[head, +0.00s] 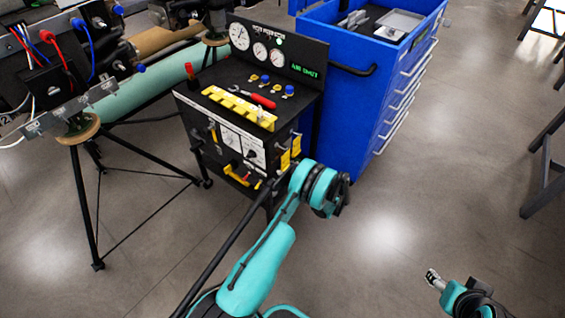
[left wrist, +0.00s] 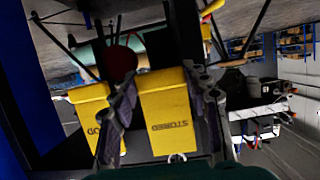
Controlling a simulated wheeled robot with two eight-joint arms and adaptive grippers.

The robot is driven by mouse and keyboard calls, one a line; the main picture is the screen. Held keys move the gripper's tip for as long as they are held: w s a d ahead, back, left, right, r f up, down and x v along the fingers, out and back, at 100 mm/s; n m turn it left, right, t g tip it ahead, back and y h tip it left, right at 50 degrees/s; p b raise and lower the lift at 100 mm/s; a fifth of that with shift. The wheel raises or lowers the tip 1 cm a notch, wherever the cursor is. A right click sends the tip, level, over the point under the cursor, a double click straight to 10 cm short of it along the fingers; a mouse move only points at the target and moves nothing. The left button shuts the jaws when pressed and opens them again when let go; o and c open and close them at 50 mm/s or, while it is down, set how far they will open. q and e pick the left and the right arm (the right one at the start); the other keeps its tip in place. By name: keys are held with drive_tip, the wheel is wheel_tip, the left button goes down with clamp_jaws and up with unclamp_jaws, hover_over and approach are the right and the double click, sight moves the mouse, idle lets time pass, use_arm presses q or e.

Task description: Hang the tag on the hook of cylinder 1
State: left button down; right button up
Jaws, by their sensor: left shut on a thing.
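Two yellow tags (head: 290,152) hang at the right side of the black gauge cart (head: 248,120). In the left wrist view one yellow tag (left wrist: 166,118), with upside-down lettering "STORED", is between the fingers of my left gripper (left wrist: 161,82), which is shut on it. The other yellow tag (left wrist: 88,112) is just left of the fingers, partly covered by one. In the head view my left wrist hides most of the left fingers, close beside the cart. My right gripper (head: 434,278) is small at the lower right, away from the cart. I cannot make out cylinder 1 or its hook.
A blue tool cabinet (head: 345,90) stands right behind the cart. A red-handled tool (head: 260,98) and a yellow rack (head: 238,107) lie on the cart top. A turbine stand (head: 85,200) with black legs is at the left.

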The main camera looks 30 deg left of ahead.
use_arm(q)
drive_tip(key=shift+d, duration=0.85)
idle(0.4)
drive_tip(key=shift+s+d, duration=0.2)
drive_tip(key=shift+d, duration=1.65)
